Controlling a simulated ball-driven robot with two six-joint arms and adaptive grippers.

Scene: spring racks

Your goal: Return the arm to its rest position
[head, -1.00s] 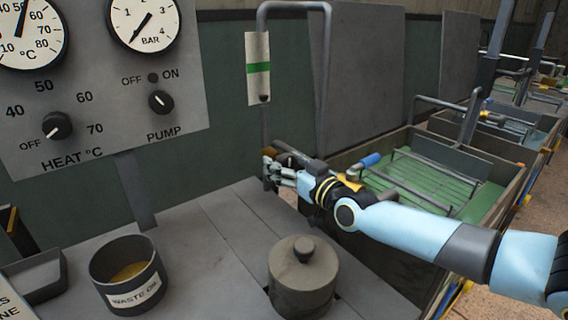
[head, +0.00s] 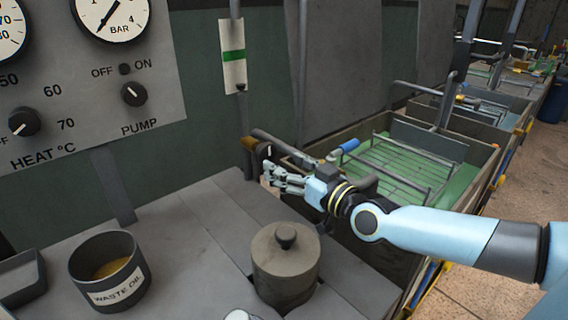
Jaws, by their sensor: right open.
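My right arm comes in from the right, light blue with dark joints. My right gripper (head: 272,178) is open and empty, with its fingers pointing left. It is above the right edge of the grey bench, close to a dark pipe handle (head: 262,150) with a brown end. I cannot tell whether a finger touches that handle.
A lidded grey pot (head: 285,268) and a waste oil tin (head: 108,275) stand on the bench (head: 190,225). A control panel (head: 90,90) with dials is behind, left. Green-floored tanks with wire racks (head: 400,170) stand right. Tiled floor shows far right.

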